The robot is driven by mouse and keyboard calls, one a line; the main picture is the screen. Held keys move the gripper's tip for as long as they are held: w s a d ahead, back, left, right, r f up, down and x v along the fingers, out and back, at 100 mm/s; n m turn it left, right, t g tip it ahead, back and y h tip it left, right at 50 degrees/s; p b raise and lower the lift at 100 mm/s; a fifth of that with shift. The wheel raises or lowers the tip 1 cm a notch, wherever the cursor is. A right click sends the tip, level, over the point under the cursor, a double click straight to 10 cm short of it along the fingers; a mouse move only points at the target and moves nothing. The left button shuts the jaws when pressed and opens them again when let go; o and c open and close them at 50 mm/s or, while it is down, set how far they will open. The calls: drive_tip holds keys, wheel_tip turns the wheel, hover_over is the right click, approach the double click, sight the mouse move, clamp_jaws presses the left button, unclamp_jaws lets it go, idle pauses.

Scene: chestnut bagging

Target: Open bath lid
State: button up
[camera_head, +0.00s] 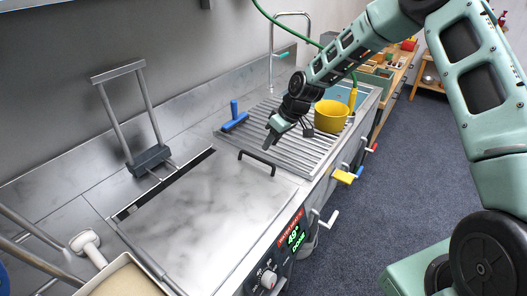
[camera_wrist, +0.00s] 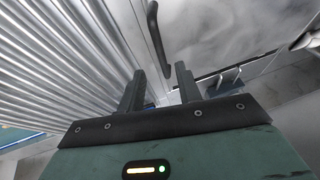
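The bath lid (camera_head: 205,205) is a flat, marbled steel plate lying shut on the counter, in the middle of the head view. Its dark bar handle (camera_head: 257,163) stands along the right edge of the lid. My gripper (camera_head: 268,143) is just above and behind the handle, apart from it, with nothing held. In the wrist view my gripper (camera_wrist: 160,78) has its two fingers spread with a gap between them. The handle (camera_wrist: 158,38) shows there beyond the fingertips, and the lid (camera_wrist: 225,35) fills the upper right.
A ribbed drainboard (camera_head: 230,142) lies behind the lid, holding a yellow pot (camera_head: 331,116) and a blue tool (camera_head: 235,120). A steel frame (camera_head: 122,110) rises at the left. A control panel (camera_head: 290,238) with green digits and a knob (camera_head: 268,279) is on the front.

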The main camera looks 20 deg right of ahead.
drive_tip(key=p+x, duration=0.1)
drive_tip(key=x, duration=0.5)
drive_tip(key=shift+a+f, duration=0.15)
drive_tip(key=shift+f, duration=0.1)
clamp_jaws()
